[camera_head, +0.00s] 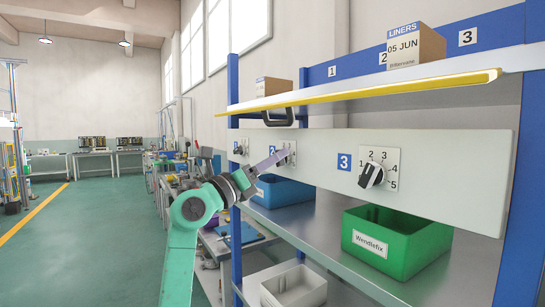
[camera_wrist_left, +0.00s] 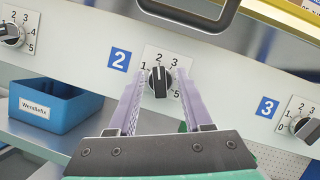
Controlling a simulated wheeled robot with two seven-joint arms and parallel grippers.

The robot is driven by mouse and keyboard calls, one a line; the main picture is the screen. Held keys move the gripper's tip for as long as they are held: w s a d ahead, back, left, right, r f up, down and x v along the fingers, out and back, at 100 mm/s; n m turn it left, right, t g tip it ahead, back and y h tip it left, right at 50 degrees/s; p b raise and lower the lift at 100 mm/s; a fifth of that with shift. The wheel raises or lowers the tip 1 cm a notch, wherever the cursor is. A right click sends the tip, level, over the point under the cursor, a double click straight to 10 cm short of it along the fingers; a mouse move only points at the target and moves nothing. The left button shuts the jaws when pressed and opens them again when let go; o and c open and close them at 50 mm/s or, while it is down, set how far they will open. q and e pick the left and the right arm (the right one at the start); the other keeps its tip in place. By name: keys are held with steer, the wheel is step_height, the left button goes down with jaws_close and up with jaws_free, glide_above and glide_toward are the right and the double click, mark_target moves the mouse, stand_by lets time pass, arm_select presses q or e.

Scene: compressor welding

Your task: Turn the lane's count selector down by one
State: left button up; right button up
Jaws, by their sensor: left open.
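The lane 2 count selector (camera_wrist_left: 160,80) is a black knob on a white dial plate beside the blue "2" sign (camera_wrist_left: 119,59). Its bar stands roughly upright, its upper end near the 2. My left gripper (camera_wrist_left: 160,98) is open, its two pale purple fingers on either side of the dial; I cannot tell whether they touch the knob. In the head view my left gripper (camera_head: 282,157) reaches the panel and hides most of that dial. The lane 3 selector (camera_head: 371,175) stands clear to the right. The lane 1 selector (camera_wrist_left: 10,32) is at the left.
The selectors sit on a pale panel (camera_head: 440,160). A black handle (camera_head: 278,118) juts out above lane 2, under the yellow-edged shelf (camera_head: 370,92). Below are a blue bin (camera_wrist_left: 52,108), a green bin (camera_head: 397,240) and a white bin (camera_head: 295,288). A LINERS box (camera_head: 415,48) is on top.

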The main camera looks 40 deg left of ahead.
arm_select(q)
jaws_close()
steer(key=shift+n+g+y+p, duration=0.4)
steer(key=shift+n+y+p, duration=0.35)
steer(key=shift+n+p, duration=1)
steer(key=shift+n+g+y+p, duration=0.4)
steer(key=shift+n+y+p, duration=0.3)
steer(key=shift+n+p, duration=1.05)
steer(key=shift+n+g+y+p, duration=0.4)
steer(key=shift+n+y+p, duration=0.6)
steer(key=shift+n, duration=1.2)
steer(key=shift+h, duration=0.25)
steer(key=shift+f, duration=0.1)
